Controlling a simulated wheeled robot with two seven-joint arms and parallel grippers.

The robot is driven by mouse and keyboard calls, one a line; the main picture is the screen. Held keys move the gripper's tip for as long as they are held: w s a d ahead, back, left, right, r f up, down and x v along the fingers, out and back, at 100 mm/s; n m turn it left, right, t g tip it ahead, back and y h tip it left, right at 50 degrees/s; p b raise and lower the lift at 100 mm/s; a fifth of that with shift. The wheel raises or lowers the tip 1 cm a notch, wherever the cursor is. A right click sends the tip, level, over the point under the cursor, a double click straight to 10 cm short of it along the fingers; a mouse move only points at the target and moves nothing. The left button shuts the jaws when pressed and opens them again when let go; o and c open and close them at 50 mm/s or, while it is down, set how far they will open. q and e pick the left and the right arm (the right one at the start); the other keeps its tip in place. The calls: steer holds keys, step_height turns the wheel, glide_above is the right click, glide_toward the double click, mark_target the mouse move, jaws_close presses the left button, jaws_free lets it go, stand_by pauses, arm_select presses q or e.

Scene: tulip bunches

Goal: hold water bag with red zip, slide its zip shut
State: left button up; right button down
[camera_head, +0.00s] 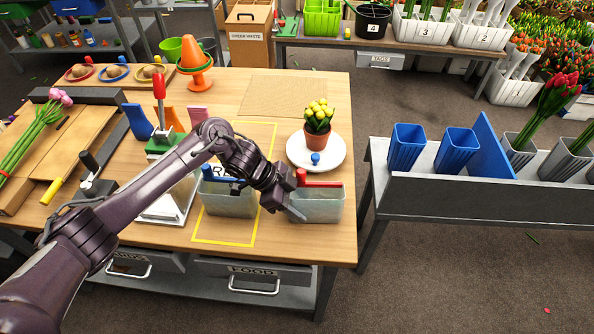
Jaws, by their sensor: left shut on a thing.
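The water bag with red zip (325,207) stands at the right front of the wooden table, greyish and see-through. Its red zip piece (318,184) lies along the top edge, with a red knob at its left end. My left gripper (296,213) is shut on the bag's left side edge; the fingertips are small and partly hidden against the bag. My right gripper is out of view.
A similar bag with a blue zip (228,198) stands to the left, inside a yellow outline, partly behind my left arm. A white plate (332,160) with potted yellow flowers (318,120) and a blue knob is just behind the red-zip bag. The table's right edge is close.

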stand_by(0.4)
arm_select(q)
steer(key=o, duration=0.5)
steer(key=shift+o, duration=2.6)
steer(key=v, duration=1.2)
steer(key=shift+f, duration=0.1)
